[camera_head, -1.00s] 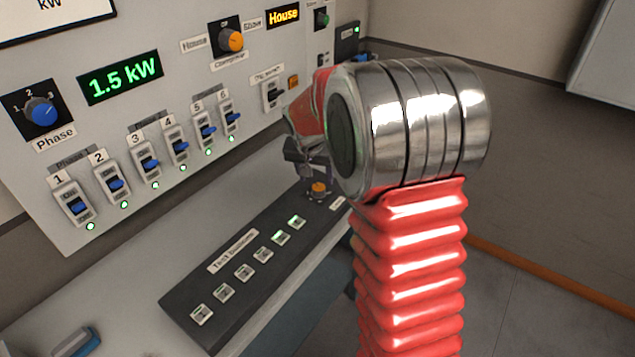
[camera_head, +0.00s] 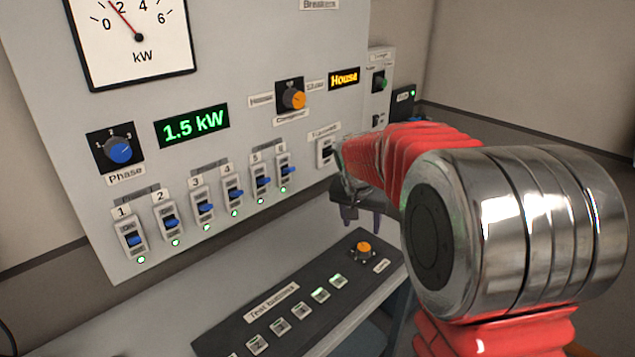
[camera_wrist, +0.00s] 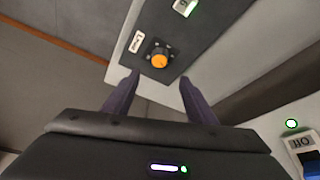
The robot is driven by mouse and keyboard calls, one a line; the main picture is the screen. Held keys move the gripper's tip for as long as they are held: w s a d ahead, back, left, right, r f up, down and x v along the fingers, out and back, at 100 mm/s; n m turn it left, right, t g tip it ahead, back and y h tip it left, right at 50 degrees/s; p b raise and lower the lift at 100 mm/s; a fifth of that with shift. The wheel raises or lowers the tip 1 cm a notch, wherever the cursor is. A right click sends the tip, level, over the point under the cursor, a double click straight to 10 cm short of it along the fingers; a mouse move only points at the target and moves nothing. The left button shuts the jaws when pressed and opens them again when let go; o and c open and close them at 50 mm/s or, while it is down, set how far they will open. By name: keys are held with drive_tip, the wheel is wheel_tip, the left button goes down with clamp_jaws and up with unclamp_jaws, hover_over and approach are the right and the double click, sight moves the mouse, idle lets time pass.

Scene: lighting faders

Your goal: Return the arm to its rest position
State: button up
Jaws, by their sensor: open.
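My gripper (camera_head: 362,215) hangs in front of the panel, above the desk strip with the orange knob, pointing down. In the wrist view its two dark fingers (camera_wrist: 153,95) are spread apart with nothing between them. The orange knob (camera_head: 364,247) sits at the far end of the dark test-button strip, below and apart from the fingers. It also shows in the wrist view (camera_wrist: 159,60), beyond the fingertips. My red and metal arm fills the right side of the head view and hides part of the desk.
The upright panel (camera_head: 60,60) carries a row of blue-handled breakers (camera_head: 204,208), a blue phase knob (camera_head: 120,151), an orange compere knob (camera_head: 294,99) and a 1.5 kW display (camera_head: 191,126). The test-button strip (camera_head: 235,338) lies on the desk below. Open floor and bare wall lie to the right.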

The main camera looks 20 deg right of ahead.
drive_tip(key=s+a+r+n+y, duration=0.1)
drive_tip(key=s+a, duration=0.3)
drive_tip(key=s, duration=0.5)
drive_tip(key=s+a+r+n+t+y, duration=0.1)
drive_tip(key=s+a+n, duration=0.3)
drive_tip(key=s, duration=0.6)
drive_tip(key=s+a+r+n+t, duration=0.1)
drive_tip(key=s+a+r+n, duration=0.1)
drive_tip(key=s+a, duration=0.4)
drive_tip(key=shift+s+r+n+y, duration=0.35)
drive_tip(key=shift+s+r, duration=0.25)
drive_tip(key=shift+s, duration=1.5)
